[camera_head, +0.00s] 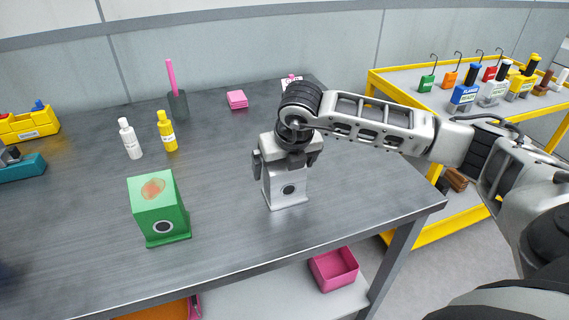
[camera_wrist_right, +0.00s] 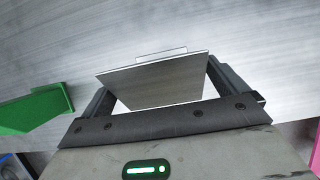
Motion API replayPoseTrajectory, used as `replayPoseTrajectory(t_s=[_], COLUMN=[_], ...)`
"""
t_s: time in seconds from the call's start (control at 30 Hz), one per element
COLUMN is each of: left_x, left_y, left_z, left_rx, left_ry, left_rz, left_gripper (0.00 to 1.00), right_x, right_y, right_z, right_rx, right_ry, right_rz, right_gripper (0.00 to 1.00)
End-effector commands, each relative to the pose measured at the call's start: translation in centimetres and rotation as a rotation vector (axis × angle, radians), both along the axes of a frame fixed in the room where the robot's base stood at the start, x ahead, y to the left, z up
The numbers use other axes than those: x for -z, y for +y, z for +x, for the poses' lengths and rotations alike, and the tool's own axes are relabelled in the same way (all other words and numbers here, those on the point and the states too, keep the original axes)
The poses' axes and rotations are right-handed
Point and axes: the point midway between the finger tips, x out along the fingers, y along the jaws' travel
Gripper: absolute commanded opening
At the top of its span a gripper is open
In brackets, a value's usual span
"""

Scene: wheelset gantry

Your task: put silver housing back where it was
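The silver housing (camera_head: 285,188) is a pale box with a dark round port on its front. It stands upright at the right part of the grey table, and its base appears to be on the tabletop. My right gripper (camera_head: 286,160) points down over it, with one finger on either side of its upper part. In the right wrist view the housing's flat grey face (camera_wrist_right: 155,80) fills the space between the fingers, which appear to touch its sides. The fingertips are partly hidden. My left gripper is not in view.
A green housing (camera_head: 160,215) stands to the left on the table (camera_head: 225,215). White (camera_head: 130,140) and yellow (camera_head: 167,132) bottles, a pink-handled tool in a cup (camera_head: 178,104) and pink pads (camera_head: 237,99) are behind. A yellow-framed cart (camera_head: 410,82) holds small items at right.

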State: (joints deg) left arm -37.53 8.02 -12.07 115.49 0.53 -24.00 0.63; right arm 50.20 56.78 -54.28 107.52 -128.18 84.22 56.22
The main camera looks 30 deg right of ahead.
Motion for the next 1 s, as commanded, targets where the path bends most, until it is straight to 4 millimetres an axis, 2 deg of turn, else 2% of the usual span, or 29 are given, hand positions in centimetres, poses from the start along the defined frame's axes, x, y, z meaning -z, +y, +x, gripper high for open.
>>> replayPoseTrajectory(t_s=[0.17, 0.23, 0.33, 0.7, 0.83, 1.0], left_x=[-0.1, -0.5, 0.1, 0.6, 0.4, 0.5], left_y=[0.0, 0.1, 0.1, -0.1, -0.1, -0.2], left_z=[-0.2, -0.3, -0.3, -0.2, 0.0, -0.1], left_rx=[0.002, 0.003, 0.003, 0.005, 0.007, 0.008], left_ry=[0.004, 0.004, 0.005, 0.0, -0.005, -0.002], left_rz=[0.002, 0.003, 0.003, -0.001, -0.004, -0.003], left_gripper=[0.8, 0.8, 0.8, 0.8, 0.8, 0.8], right_x=[-0.1, -0.5, -1.3, -8.5, -10.3, -11.3], right_y=[0.0, 0.0, 0.1, 0.8, 1.0, 1.1], right_z=[0.0, 0.0, -0.3, -3.2, -3.9, -4.4], right_rx=[0.0, 0.0, 0.0, 0.0, 0.001, -0.001], right_ry=[0.0, 0.0, -0.003, -0.005, -0.003, -0.001], right_rz=[0.0, 0.0, -0.001, 0.0, 0.001, -0.001], right_gripper=[0.98, 0.98, 0.98, 0.98, 0.98, 0.98])
